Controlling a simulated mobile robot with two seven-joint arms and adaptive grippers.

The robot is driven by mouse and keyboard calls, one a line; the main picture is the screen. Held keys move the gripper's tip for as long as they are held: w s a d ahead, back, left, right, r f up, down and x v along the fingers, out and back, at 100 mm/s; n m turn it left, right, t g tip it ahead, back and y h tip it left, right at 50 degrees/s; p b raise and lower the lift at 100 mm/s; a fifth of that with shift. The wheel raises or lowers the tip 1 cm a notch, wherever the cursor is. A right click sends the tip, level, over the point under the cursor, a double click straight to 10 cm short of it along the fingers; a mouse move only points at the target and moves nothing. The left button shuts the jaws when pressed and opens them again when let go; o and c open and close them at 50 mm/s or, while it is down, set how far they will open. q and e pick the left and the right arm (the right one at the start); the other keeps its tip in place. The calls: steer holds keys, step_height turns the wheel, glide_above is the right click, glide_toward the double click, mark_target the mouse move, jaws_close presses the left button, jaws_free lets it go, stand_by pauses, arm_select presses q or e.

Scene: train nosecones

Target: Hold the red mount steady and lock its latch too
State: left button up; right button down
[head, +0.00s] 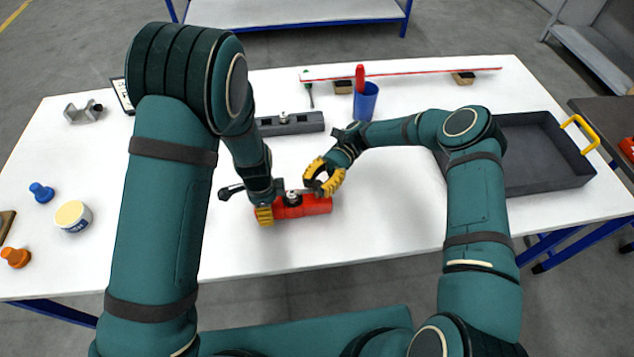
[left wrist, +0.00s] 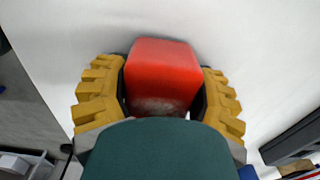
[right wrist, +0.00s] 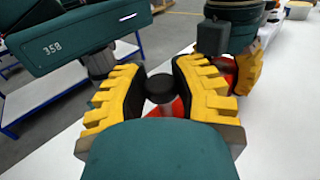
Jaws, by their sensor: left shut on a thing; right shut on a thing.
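The red mount (head: 318,206) lies on the white table in front of me, a red block with a dark and metal latch (head: 292,198) on its top. My left gripper (head: 264,214) is shut on the mount's left end; the left wrist view shows the red block (left wrist: 162,75) between the yellow fingers (left wrist: 160,90). My right gripper (head: 324,178) is above the mount's right part. In the right wrist view its fingers (right wrist: 160,92) are shut on the latch's dark round knob (right wrist: 160,86), with red (right wrist: 172,108) below. The fingers hide the knob in the head view.
A dark grey mount (head: 290,125) lies behind, near a blue cup (head: 366,103) with a red item. A dark tray (head: 520,178) with a yellow handle stands at right. A white tub (head: 73,216) and blue (head: 41,192) and orange (head: 15,257) knobs sit at left. The table's front middle is clear.

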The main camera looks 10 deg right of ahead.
steer(key=c, duration=0.7)
jaws_free()
steer(key=shift+v, duration=3.8)
arm_select(q)
steer(key=o, duration=1.4)
steer(key=shift+o, duration=0.2)
steer(key=shift+r, duration=0.1)
